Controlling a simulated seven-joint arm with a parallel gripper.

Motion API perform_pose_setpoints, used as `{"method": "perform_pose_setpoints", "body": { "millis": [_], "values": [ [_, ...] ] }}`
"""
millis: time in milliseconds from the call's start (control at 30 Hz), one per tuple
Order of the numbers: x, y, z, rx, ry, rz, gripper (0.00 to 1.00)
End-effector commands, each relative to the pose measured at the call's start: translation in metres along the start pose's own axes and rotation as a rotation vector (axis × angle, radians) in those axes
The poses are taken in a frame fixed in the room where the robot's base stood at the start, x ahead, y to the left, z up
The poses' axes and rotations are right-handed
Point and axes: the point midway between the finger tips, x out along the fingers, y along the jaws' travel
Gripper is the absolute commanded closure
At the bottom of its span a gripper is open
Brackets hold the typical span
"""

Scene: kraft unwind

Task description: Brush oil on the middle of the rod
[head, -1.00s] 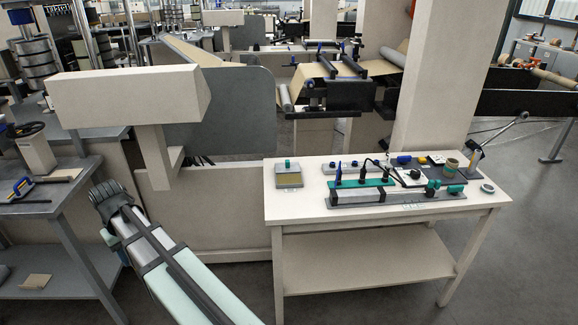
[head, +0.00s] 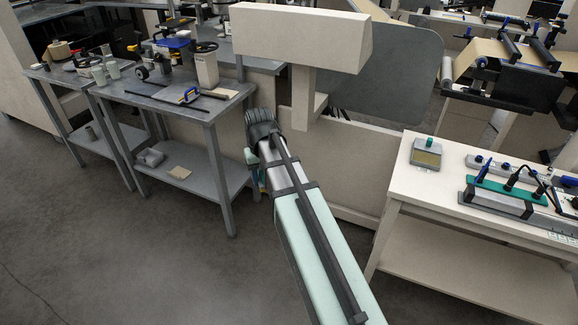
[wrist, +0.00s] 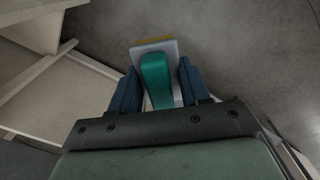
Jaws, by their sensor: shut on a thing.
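My gripper (wrist: 158,82) is shut on a brush (wrist: 156,75) with a green handle, a pale flat head and a tan bristle edge. In the wrist view the brush points away from me over bare floor. In the head view my arm hides most of the gripper. A thin dark rod (head: 160,101) lies along the front of the grey bench at the left. The gripper is apart from the rod, off to the right of the bench.
The grey bench (head: 217,112) also carries a handwheel device (head: 206,66) and small parts. A pale table (head: 400,185) at the right holds an oil-coloured pad tray (head: 427,154) and a green-topped fixture (head: 508,188). A large beige beam (head: 300,36) on a post stands behind my arm.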

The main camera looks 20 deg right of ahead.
Motion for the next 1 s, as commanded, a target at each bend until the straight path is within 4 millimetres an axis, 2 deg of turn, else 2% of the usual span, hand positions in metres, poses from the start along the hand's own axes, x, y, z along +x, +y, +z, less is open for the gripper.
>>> {"method": "perform_pose_setpoints", "body": {
  "millis": [167,467,767,1000],
  "values": [
    [0.0,0.033,0.001,0.053,0.0,0.0,0.78],
    [0.0,0.12,0.012,0.196,0.001,0.0,0.78],
    [-0.002,0.207,0.032,0.34,0.002,0.001,0.78],
    [-0.003,0.275,0.055,0.456,0.003,0.001,0.78]
  ]
}}
